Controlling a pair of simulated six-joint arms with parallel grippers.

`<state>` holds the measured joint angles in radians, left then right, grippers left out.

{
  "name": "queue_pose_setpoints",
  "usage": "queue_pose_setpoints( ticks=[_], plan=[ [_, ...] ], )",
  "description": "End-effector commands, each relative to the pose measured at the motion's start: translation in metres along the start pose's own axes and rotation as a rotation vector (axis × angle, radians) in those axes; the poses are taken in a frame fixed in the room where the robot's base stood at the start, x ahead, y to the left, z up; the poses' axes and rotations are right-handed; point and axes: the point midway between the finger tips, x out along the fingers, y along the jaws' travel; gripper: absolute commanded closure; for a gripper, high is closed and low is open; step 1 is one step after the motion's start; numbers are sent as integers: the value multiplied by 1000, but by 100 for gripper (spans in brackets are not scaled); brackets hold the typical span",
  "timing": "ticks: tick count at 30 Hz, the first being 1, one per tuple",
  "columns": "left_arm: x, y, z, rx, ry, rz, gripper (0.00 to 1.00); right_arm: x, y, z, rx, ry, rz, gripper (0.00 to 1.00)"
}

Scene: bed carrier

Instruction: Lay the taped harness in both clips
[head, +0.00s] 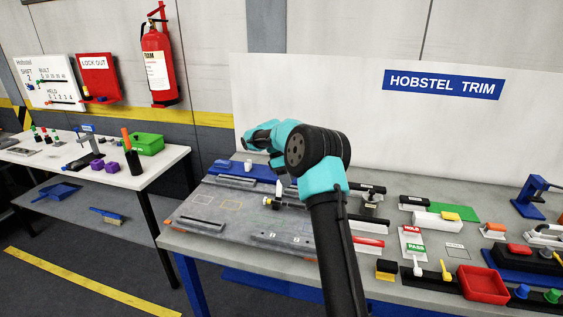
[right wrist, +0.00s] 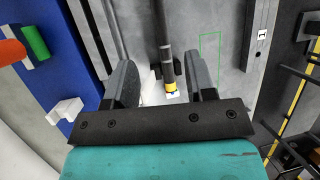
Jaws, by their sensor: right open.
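In the head view, a dark piece with pale and yellow parts (head: 269,201) lies on the grey board (head: 210,207), partly hidden by my right arm. I cannot make out the two clips clearly. The right fingertips are hidden in the head view. My left gripper is not in view.
A blue tray (head: 228,170) lies at the board's back, with a small white piece (right wrist: 66,110) on it. A grey bar marked 1 (right wrist: 261,35) is at the right in the wrist view. Right of my arm are labelled blocks and a red bin (head: 483,285).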

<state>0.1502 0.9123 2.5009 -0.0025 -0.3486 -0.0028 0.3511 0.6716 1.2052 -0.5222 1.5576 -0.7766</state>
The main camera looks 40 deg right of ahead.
Motion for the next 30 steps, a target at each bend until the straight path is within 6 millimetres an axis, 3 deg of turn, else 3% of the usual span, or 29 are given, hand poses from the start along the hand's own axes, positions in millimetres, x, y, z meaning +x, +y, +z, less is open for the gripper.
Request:
queue_pose_setpoints(
  ticks=[6, 12, 30],
  plan=[
    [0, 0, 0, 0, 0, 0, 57, -40, 0, -1, 0, 2, 2, 50],
    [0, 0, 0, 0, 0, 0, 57, -63, 0, -1, -1, 1, 2, 50],
    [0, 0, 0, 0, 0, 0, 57, -71, 0, 0, -1, 0, 0, 50]
  ],
)
